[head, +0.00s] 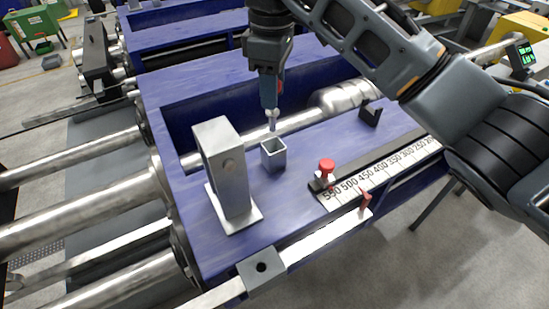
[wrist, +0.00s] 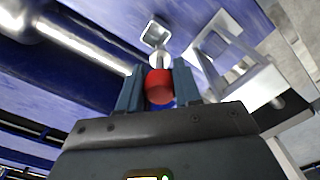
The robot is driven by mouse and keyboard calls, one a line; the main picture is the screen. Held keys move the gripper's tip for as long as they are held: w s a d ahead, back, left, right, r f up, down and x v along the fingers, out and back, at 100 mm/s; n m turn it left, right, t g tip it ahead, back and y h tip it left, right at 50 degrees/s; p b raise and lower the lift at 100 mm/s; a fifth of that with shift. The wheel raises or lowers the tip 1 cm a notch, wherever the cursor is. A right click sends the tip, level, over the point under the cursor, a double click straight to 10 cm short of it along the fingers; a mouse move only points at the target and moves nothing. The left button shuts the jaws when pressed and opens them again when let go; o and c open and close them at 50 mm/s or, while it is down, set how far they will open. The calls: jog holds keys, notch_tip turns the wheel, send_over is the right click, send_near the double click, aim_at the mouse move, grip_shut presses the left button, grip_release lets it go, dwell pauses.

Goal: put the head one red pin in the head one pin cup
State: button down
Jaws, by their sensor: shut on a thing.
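My gripper (head: 269,98) points down over the blue table and is shut on the red pin, mostly hidden by the fingers in the head view. In the wrist view the pin's red head (wrist: 159,87) sits between the two fingers, with a pale rounded part (wrist: 160,59) beyond it. The pin cup (head: 273,157) is a small square grey open-topped cup on the table. The pin's thin lower end (head: 272,126) hangs just above the cup's mouth, seemingly apart from it. The cup also shows beyond the pin in the wrist view (wrist: 155,33).
A tall grey bracket (head: 229,172) stands left of the cup. A red knob (head: 326,165) sits on the stop by the number scale (head: 385,169), right of the cup. A silver shaft (head: 300,119) runs behind the cup. Rollers (head: 75,210) lie at left.

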aim_at(273, 131)
jog(key=shift+w+f, duration=0.25)
jog(key=shift+f, duration=0.2)
jog(key=f, duration=0.5)
jog(key=shift+w+f, duration=0.2)
jog(key=shift+f, duration=2.3)
jog(key=shift+f, duration=0.1)
jog(key=c, duration=0.8)
grip_release()
notch_tip(273, 131, up, 12)
jog(key=shift+r, duration=0.1)
